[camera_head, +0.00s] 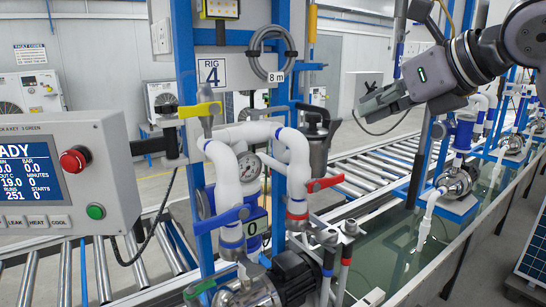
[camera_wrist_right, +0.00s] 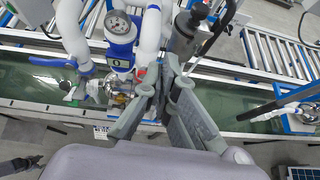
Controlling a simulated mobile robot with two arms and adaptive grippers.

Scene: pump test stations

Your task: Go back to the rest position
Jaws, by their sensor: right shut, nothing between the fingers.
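My right gripper (camera_head: 376,103) is raised at the upper right in the head view, its arm coming in from the right edge. Its fingers point left, are shut and hold nothing. It is apart from the pump rig and appears above the level of the water trough. In the right wrist view the dark fingers of the right gripper (camera_wrist_right: 163,82) reach up the middle, with the rig's pipes and trough beyond them.
Rig 4 has white pipes (camera_head: 226,180), a red valve handle (camera_head: 325,184), a blue handle (camera_head: 221,219) and a yellow one (camera_head: 199,110). A control panel (camera_head: 70,175) stands left. The water trough (camera_head: 395,240) and roller conveyor (camera_head: 365,170) run past. Another pump (camera_head: 456,183) stands right.

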